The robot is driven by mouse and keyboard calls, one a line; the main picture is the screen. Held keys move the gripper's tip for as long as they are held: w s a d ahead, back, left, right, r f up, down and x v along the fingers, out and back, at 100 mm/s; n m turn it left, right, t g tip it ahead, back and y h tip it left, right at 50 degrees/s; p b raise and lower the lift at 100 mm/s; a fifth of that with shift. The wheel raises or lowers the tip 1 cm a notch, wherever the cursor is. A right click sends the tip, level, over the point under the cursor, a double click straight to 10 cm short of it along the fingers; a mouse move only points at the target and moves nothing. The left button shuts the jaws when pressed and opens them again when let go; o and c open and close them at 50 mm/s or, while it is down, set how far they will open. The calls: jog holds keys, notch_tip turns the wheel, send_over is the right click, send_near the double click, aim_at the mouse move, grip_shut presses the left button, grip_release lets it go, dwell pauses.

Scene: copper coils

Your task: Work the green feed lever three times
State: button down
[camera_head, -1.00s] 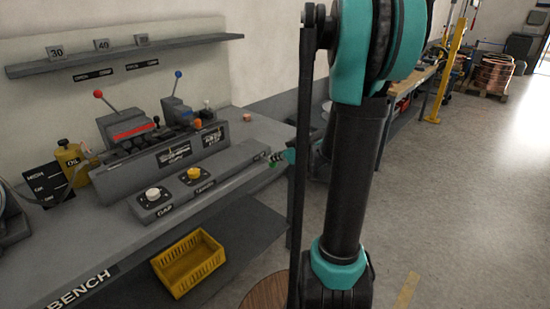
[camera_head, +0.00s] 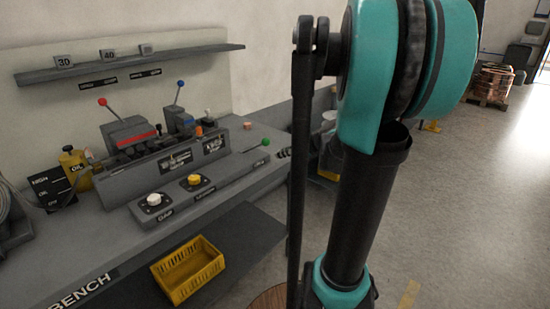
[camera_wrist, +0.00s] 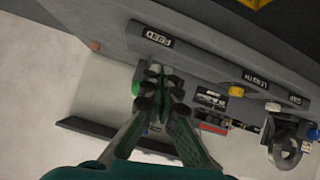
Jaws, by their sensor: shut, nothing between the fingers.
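The green feed lever (camera_head: 265,142) has a round green knob on a thin rod, at the right end of the bench panel, above the FEED label (camera_head: 262,161).
A white knob (camera_head: 153,199) and a yellow knob (camera_head: 194,180) sit on the panel's front. Red-knobbed (camera_head: 102,102) and blue-knobbed (camera_head: 181,83) levers stand behind. A yellow crate (camera_head: 187,270) is on the lower shelf. Open floor lies right.

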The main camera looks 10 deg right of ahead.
jog(key=shift+v, duration=1.8)
jog(key=shift+f, duration=0.15)
jog(key=s+a+f+m+g+h, duration=0.3)
jog(key=s+f+m+g+h, duration=0.2)
jog(key=s+f, duration=1.2)
jog(key=s+m+h, duration=0.1)
jog(key=s+m, duration=0.2)
jog(key=shift+a+m, duration=0.15)
jog(key=shift+m, duration=0.25)
jog(key=w+a+r+n, duration=0.1)
jog(key=w+r+n, duration=0.2)
jog(key=w+r, duration=0.7)
jog(key=w+a+r+n+y, duration=0.1)
jog(key=w+a+r+n, duration=0.1)
jog(key=w+r, duration=0.8)
jog(key=w+a+r+n+g+y, duration=0.1)
jog(key=w+r+n, duration=0.3)
jog(key=w+r, duration=0.7)
jog(key=shift+a+r, duration=0.4)
